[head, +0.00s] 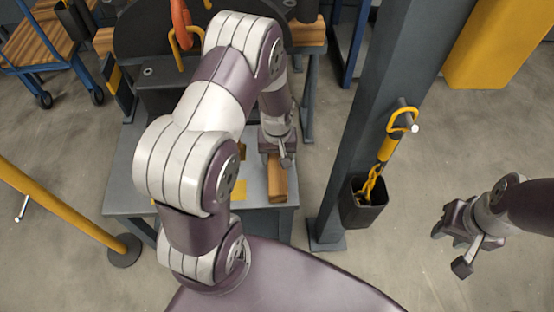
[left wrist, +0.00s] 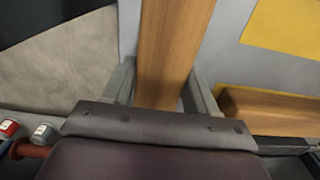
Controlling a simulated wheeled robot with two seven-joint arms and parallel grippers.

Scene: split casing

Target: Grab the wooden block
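The wooden block (head: 278,183) is a long brown bar lying on the grey work table near its right edge. My left gripper (head: 276,150) is over the far end of the block. In the left wrist view the block (left wrist: 168,45) runs between the two fingers of my left gripper (left wrist: 162,85), with one finger along each side. The fingers are apart and close to its sides; whether they touch it I cannot tell. My right gripper (head: 452,226) is open and empty, over the floor at the right.
A grey post (head: 372,120) with a dark bin (head: 362,208) stands right of the table (head: 125,190). A yellow rail (head: 60,205) is at the left. In the left wrist view a second wooden piece (left wrist: 275,108) and a yellow patch (left wrist: 285,28) lie right of the block.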

